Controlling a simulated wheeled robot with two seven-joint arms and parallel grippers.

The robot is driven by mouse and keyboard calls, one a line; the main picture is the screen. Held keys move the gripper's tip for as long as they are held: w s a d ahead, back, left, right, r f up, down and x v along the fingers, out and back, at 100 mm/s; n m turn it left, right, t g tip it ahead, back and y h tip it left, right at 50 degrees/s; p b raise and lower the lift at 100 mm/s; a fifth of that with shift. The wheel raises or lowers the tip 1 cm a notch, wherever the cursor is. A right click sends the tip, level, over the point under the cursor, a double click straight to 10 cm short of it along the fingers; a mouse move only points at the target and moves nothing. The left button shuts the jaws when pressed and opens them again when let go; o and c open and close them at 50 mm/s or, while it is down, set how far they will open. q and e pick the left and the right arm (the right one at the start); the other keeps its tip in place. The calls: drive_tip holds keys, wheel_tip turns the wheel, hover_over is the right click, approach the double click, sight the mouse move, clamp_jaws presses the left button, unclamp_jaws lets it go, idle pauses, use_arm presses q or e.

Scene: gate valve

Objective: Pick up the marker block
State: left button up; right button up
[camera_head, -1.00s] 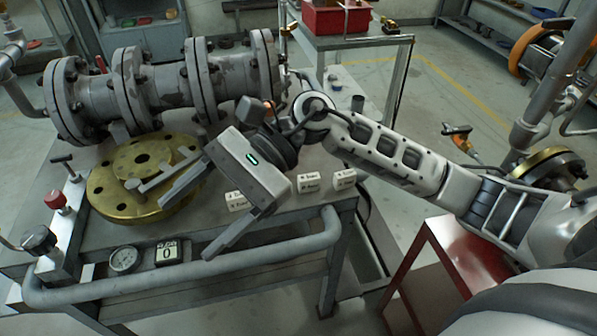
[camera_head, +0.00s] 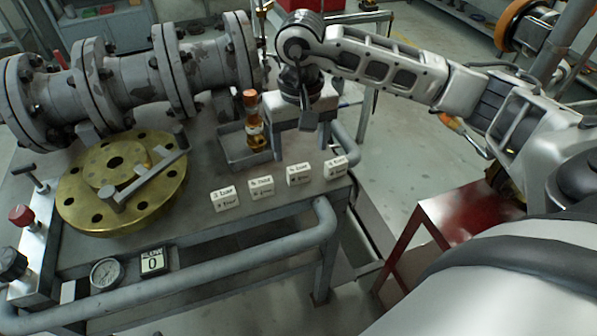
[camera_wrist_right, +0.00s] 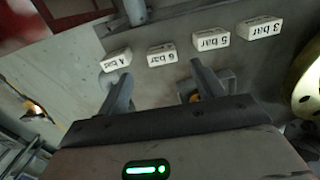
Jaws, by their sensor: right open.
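Several white marker blocks stand in a row along the table's front edge. In the head view they are the 3 bar block (camera_head: 225,200), 5 bar block (camera_head: 261,188), 6 bar block (camera_head: 299,175) and 4 bar block (camera_head: 337,168) from left to right. The right wrist view shows the 4 bar block (camera_wrist_right: 116,60), 6 bar block (camera_wrist_right: 162,55), 5 bar block (camera_wrist_right: 210,42) and 3 bar block (camera_wrist_right: 260,29). My right gripper (camera_head: 312,120) is open and empty, behind and above the row, apart from it. Its fingers (camera_wrist_right: 160,72) point toward the blocks. My left gripper is not in view.
An amber bottle (camera_head: 254,135) stands in a grey tray (camera_head: 234,152) left of my right gripper. A brass flange (camera_head: 85,205) and grey pipe valve (camera_head: 130,85) occupy the left side. A gauge (camera_head: 105,272) and a 0 display (camera_head: 152,262) sit at the front. A rail (camera_head: 260,252) runs along the table's edge.

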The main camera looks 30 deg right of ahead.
sight(299, 168)
wheel_tip(299, 168, down, 6)
drive_tip(key=shift+w+a+f+p, duration=0.15)
drive_tip(key=shift+f+p, duration=0.1)
drive_tip(key=shift+p, duration=0.15)
drive_tip(key=shift+c, duration=0.4)
drive_tip(key=c, duration=1)
